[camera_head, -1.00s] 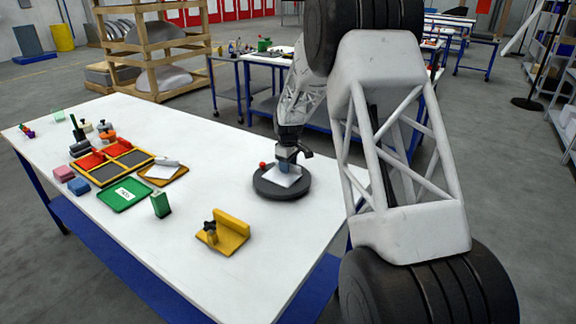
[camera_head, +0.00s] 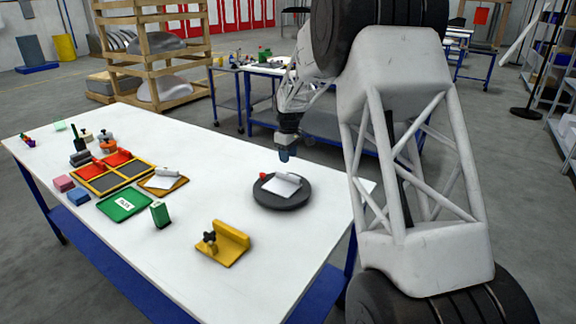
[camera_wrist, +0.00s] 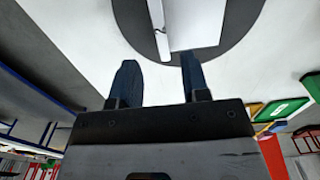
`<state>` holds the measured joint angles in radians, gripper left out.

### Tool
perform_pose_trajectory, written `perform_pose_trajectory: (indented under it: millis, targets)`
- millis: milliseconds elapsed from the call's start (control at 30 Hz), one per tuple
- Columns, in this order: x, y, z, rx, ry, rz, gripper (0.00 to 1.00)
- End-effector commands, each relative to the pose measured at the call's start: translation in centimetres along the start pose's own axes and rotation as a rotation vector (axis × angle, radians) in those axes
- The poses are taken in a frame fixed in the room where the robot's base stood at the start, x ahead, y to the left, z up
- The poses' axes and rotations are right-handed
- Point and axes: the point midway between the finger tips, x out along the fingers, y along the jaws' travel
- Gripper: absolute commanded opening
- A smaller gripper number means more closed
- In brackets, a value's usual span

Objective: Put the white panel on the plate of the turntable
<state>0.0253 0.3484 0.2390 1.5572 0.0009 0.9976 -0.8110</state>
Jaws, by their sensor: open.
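The white panel (camera_head: 281,184) lies on the dark round plate of the turntable (camera_head: 283,202), with a raised white part along its upper side. In the wrist view the panel (camera_wrist: 196,25) also shows on the dark plate (camera_wrist: 128,22), cut off by the top edge. My gripper (camera_head: 285,155) is above and behind the turntable, apart from the panel. In the wrist view its two blue fingers (camera_wrist: 157,80) are spread with nothing between them. A small red knob (camera_head: 263,176) is at the plate's left edge.
A yellow fixture with a dark knob (camera_head: 223,243) stands in front of the turntable. A green block (camera_head: 160,214), green tray (camera_head: 124,204), brown tray (camera_head: 176,184) and a sectioned yellow tray (camera_head: 113,173) are on the left. The white table (camera_head: 215,180) is clear between.

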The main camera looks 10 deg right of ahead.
Motion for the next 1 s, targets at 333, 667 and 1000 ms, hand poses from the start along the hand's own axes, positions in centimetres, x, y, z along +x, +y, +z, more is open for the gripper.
perform_pose_trajectory:
  millis: [333,667,1000]
  targets:
    - [-3.1,0.0,0.0,0.0,0.0,0.0,0.42]
    - [-3.3,0.0,0.0,0.0,0.0,0.0,0.42]
    - [-3.3,0.0,0.0,0.0,0.0,0.0,0.42]
